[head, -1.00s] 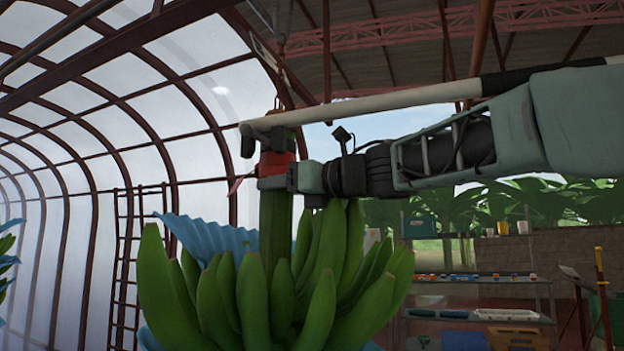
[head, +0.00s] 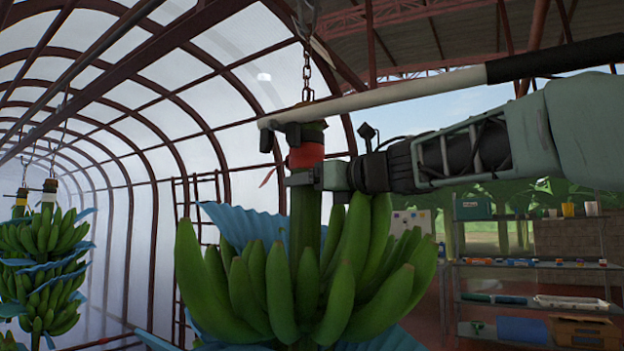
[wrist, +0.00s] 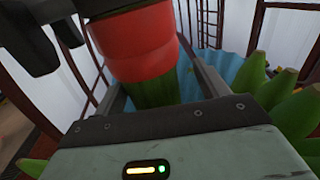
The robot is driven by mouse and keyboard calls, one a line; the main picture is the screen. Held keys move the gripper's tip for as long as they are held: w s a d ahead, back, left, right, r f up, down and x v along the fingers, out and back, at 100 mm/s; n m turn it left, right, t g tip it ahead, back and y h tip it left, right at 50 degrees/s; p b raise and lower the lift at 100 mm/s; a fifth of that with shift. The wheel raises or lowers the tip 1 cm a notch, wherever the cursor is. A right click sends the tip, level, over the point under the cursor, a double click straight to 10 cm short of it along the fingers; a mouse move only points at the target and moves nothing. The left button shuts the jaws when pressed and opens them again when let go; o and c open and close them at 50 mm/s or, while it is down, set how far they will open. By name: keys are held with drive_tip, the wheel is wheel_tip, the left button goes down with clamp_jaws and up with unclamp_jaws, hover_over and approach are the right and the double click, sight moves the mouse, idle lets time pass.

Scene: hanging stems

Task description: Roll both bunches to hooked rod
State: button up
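A green banana bunch (head: 262,285) hangs by a chain (head: 307,72), with a red band (head: 306,155) around its thick stem. My gripper (head: 303,180) is at this stem just below the band. In the wrist view, the fingers (wrist: 160,85) stand on either side of the green stem (wrist: 155,93), with a gap showing beside the right finger; they look open around it. A pale pole with a black grip (head: 380,93) runs above my arm, its dark hooked end beside the stem top. More bunches (head: 42,245) hang at the far left, one stem banded white, another yellow.
A metal shelf rack (head: 530,265) with small items, trays and crates stands at the right behind my arm. A ladder (head: 195,215) stands by the translucent arched wall. Overhead beams (head: 110,60) run back to the left. Blue sheets (head: 250,225) surround the near bunch.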

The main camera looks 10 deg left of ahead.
drive_tip(key=shift+s+r, duration=0.25)
drive_tip(key=shift+s, duration=0.05)
drive_tip(key=b+v, duration=0.2)
drive_tip(key=v, duration=0.6)
drive_tip(key=b+v, duration=0.2)
drive_tip(key=v, duration=0.7)
drive_tip(key=shift+d+f, duration=0.2)
drive_tip(key=shift+f, duration=0.05)
